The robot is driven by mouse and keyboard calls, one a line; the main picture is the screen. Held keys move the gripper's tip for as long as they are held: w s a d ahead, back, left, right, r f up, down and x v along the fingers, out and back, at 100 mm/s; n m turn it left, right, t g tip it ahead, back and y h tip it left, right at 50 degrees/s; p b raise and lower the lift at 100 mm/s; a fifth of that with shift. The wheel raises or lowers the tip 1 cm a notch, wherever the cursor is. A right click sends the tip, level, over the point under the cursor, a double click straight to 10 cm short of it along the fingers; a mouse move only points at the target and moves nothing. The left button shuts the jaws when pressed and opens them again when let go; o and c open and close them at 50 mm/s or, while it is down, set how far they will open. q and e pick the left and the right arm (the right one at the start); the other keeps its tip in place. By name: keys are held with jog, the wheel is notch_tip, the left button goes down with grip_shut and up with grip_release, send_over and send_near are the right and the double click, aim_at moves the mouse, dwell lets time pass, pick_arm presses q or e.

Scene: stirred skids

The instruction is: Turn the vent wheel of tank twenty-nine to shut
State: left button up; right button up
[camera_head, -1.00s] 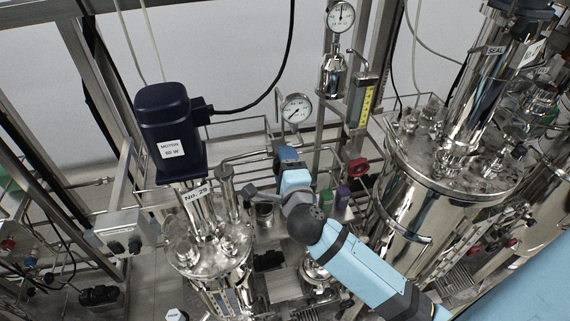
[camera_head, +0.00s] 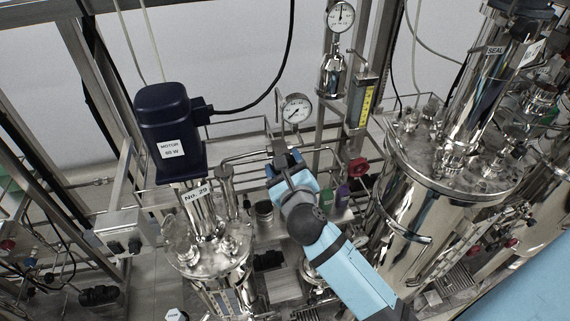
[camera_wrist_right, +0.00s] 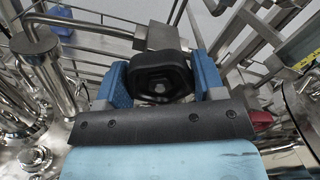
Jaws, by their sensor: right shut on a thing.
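Tank twenty-nine (camera_head: 205,255) is the steel vessel at left in the head view, under a dark blue motor, with a "No.29" label (camera_head: 195,194). My right gripper (camera_head: 284,160) reaches up to the pipework right of the motor. In the right wrist view its blue fingers (camera_wrist_right: 160,82) are on both sides of a black hand wheel (camera_wrist_right: 160,72), shut on it. The wheel sits at the end of a metal pipe or valve body. In the head view the wheel is mostly hidden by the gripper. My left gripper is not in view.
A pressure gauge (camera_head: 296,109) stands just above the gripper, with thin pipes around it. A red wheel (camera_head: 358,167) is to the right. A large steel tank (camera_head: 425,215) stands further right. The dark blue motor (camera_head: 168,130) is at left.

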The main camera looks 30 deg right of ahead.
jog(key=m, duration=0.4)
jog(key=shift+m, duration=1)
jog(key=o, duration=0.9)
